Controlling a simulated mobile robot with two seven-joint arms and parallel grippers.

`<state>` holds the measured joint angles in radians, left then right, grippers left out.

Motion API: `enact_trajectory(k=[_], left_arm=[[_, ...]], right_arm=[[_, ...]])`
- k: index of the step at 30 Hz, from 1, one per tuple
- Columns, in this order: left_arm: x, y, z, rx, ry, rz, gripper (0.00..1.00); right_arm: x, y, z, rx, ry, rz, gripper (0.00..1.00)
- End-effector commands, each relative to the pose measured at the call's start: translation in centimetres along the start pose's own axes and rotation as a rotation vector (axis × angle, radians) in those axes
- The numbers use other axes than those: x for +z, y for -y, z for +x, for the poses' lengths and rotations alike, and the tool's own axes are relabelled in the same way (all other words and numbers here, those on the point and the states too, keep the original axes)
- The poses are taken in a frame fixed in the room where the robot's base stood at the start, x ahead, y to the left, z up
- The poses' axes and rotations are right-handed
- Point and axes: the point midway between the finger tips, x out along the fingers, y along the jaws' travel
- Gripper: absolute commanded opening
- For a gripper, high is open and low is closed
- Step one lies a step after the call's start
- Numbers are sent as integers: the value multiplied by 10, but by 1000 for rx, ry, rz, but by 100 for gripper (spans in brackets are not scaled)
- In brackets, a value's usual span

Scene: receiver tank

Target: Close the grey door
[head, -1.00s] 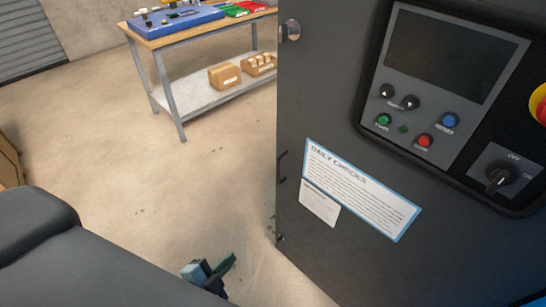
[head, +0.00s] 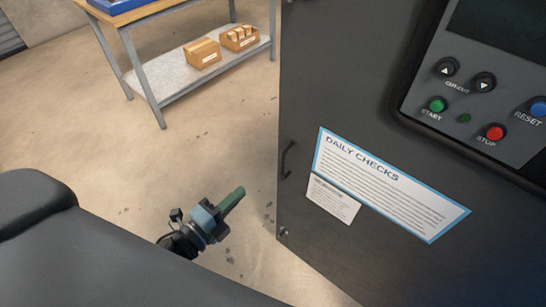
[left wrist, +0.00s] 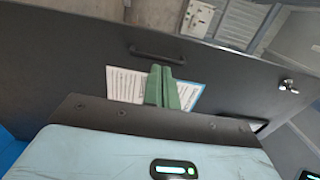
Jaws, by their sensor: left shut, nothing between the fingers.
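The dark grey door (head: 335,95) fills the right of the head view, with a control panel and a blue-edged label on its face. Floor shows past its left edge. A dark handle (head: 288,158) sits near that edge. My left gripper (head: 239,190) is shut and empty, its green fingers left of the door edge, apart from it in the picture. In the left wrist view, the green fingers (left wrist: 162,88) are together and overlap the label (left wrist: 125,84) on the door (left wrist: 60,55), just below the handle (left wrist: 157,53). I cannot tell whether they touch. My right gripper is out of view.
A workbench (head: 135,62) with a lower shelf stands at the back left, holding cardboard boxes (head: 202,52). The concrete floor (head: 75,130) between the bench and my left arm is clear. A round latch (left wrist: 288,86) stands out from the door.

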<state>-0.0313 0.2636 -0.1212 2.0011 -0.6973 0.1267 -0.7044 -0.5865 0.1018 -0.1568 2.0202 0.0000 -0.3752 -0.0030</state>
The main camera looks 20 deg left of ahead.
Motion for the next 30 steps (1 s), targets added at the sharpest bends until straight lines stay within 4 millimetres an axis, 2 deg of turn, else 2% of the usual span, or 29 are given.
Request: enact_trajectory(k=[5, 8, 24, 30], left_arm=[[0, 1, 8, -1, 1, -1, 0], [0, 2, 20, -3, -1, -1, 0], [0, 2, 112, -2, 1, -3, 0], [0, 1, 133, 0, 1, -3, 0]], right_arm=[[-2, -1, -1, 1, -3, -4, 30], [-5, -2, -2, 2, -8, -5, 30], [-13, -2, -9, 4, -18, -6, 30], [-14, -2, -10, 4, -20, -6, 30]])
